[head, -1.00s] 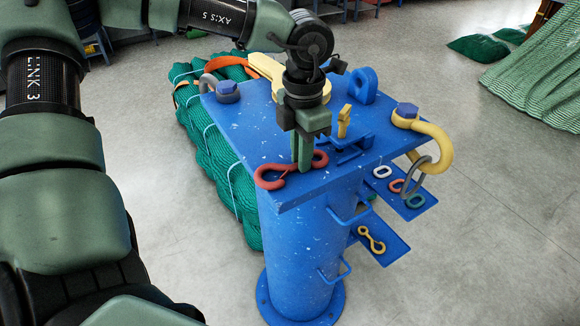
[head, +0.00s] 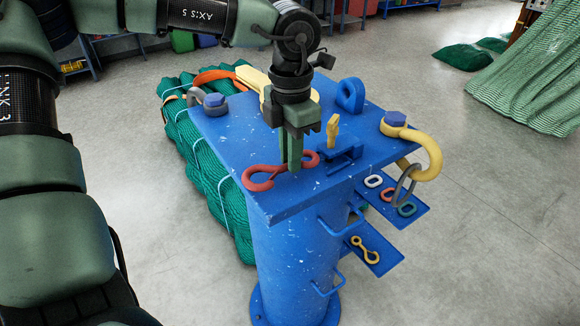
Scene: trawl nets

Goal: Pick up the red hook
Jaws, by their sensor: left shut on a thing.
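The red hook (head: 262,180) is a double-ended S-shaped piece at the near edge of the blue pedestal's top plate (head: 222,138). My left gripper (head: 291,160) points straight down over it, with its fingers shut on the hook's middle. The fingers hide that middle part, and both curved ends stick out to either side. The hook looks level and at or very close to the plate; I cannot tell whether it touches. My right gripper is not in view.
A yellow shackle (head: 428,150) hangs from the right corner, and a grey shackle (head: 198,97) is at the left corner. A blue bracket (head: 340,152) stands right of my gripper. Green net bundle (head: 215,185) lies left.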

